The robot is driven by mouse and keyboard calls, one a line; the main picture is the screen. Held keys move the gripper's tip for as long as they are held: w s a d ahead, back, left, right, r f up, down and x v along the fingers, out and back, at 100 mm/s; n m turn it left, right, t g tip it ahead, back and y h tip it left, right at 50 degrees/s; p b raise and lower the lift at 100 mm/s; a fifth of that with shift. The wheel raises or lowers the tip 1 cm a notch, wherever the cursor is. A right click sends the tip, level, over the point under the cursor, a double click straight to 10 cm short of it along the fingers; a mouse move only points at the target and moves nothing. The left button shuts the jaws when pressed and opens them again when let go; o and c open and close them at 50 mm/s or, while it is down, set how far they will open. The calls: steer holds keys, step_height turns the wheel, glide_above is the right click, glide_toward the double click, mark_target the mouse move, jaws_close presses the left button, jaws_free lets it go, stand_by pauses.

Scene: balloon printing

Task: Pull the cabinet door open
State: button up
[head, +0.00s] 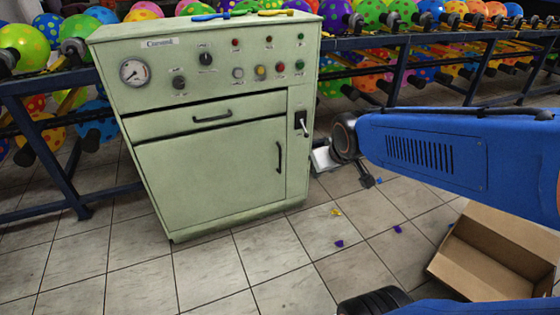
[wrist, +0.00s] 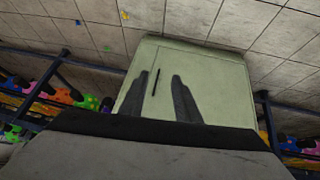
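The pale green cabinet (head: 295,105) stands on the tiled floor left of my arm. Its lower door (head: 205,172) looks shut, flush with the front, with a dark vertical handle (head: 279,157) near its right edge. The wrist view shows the cabinet front upside down, with the door handle (wrist: 156,82) as a thin dark bar. My gripper (wrist: 160,75) has its two grey fingers apart, and nothing is held. In that picture the handle lies between the fingers, but they appear well short of it. In the head view the gripper's fingers cannot be made out clearly.
A drawer (head: 210,115) with its own handle sits above the door, below a panel of knobs and a gauge (head: 134,73). Racks of balloons (head: 400,65) stand behind. An open cardboard box (head: 495,255) lies at lower right. The floor before the cabinet is mostly clear.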

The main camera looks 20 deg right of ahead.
steer(key=w+d+f+n+t, duration=0.1)
steer(key=w+d+f, duration=0.1)
steer(key=w+f, duration=0.35)
steer(key=w+d+f+n+t, duration=0.1)
steer(key=w+d+f+t, duration=0.1)
steer(key=w, duration=0.7)
steer(key=w+d+f+t, duration=0.1)
steer(key=w+d+f, duration=0.15)
steer(key=w, duration=0.45)
steer(key=w+f+t+y, duration=0.2)
steer(key=f+t+y, duration=0.1)
steer(key=f, duration=0.6)
steer(key=w+f+t+y, duration=0.2)
steer(key=f+t+y, duration=0.15)
steer(key=f, duration=0.55)
steer(key=d+x, duration=0.1)
steer(key=x, duration=1.6)
steer(key=shift+w+d+h, duration=0.2)
steer(key=shift+d+h, duration=0.1)
steer(key=shift+h, duration=0.15)
steer(key=shift+r, duration=0.1)
jaws_close()
